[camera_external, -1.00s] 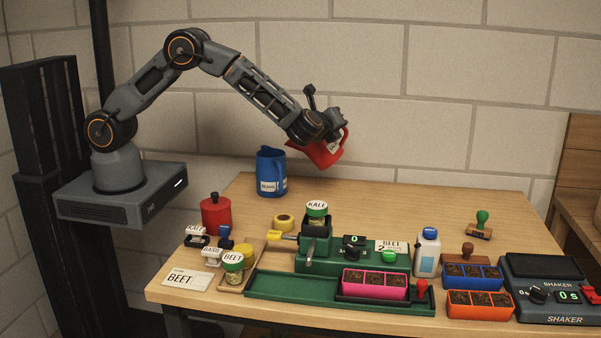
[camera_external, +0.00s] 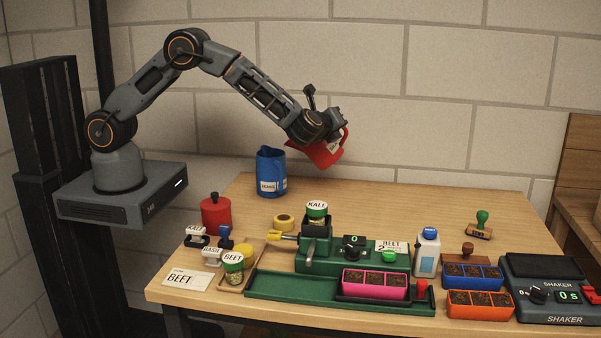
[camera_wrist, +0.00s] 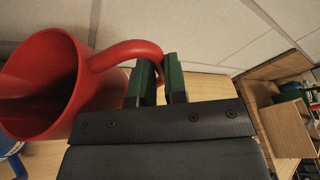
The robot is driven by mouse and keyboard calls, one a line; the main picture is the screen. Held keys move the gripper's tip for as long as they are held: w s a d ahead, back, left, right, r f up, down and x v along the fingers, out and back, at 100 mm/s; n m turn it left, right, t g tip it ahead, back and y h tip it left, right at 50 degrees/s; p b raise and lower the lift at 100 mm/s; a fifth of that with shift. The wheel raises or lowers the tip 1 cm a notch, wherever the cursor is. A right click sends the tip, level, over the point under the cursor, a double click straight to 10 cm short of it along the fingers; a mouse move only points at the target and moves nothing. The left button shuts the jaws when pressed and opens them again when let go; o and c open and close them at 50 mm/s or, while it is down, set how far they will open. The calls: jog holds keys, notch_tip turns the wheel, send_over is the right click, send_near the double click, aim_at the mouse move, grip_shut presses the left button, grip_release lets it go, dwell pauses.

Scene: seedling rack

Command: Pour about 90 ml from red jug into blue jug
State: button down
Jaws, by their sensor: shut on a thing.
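The red jug (camera_external: 322,154) is held in the air above the back of the table, tilted with its mouth toward the left. My gripper (camera_external: 338,128) is shut on its handle; in the wrist view the green-padded fingers (camera_wrist: 158,80) close on the handle of the red jug (camera_wrist: 84,90). The jug's inside looks dark and I cannot tell the liquid level. The blue jug (camera_external: 271,172) stands upright on the table, to the left of and below the red jug. A bit of the blue jug (camera_wrist: 12,160) shows at the lower left of the wrist view.
A red canister (camera_external: 216,213) stands in front of the blue jug. A green seeder machine (camera_external: 340,258), a green tray (camera_external: 290,288), a white bottle (camera_external: 427,253) and a shaker (camera_external: 555,285) fill the front. The table behind them, right of the blue jug, is mostly clear.

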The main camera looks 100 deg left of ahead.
dwell(0.4)
jog(key=shift+w+f+m+p, duration=0.3)
jog(key=shift+w+f+p, duration=0.15)
jog(key=shift+f, duration=0.1)
jog(key=w+f+m+g+h+b, duration=0.1)
jog(key=w+f+m+g+b, duration=0.2)
jog(key=f, duration=0.7)
jog(key=shift+w+a+f+m+g+h, duration=0.25)
jog(key=shift+w+m, duration=0.75)
jog(key=shift+w, duration=0.75)
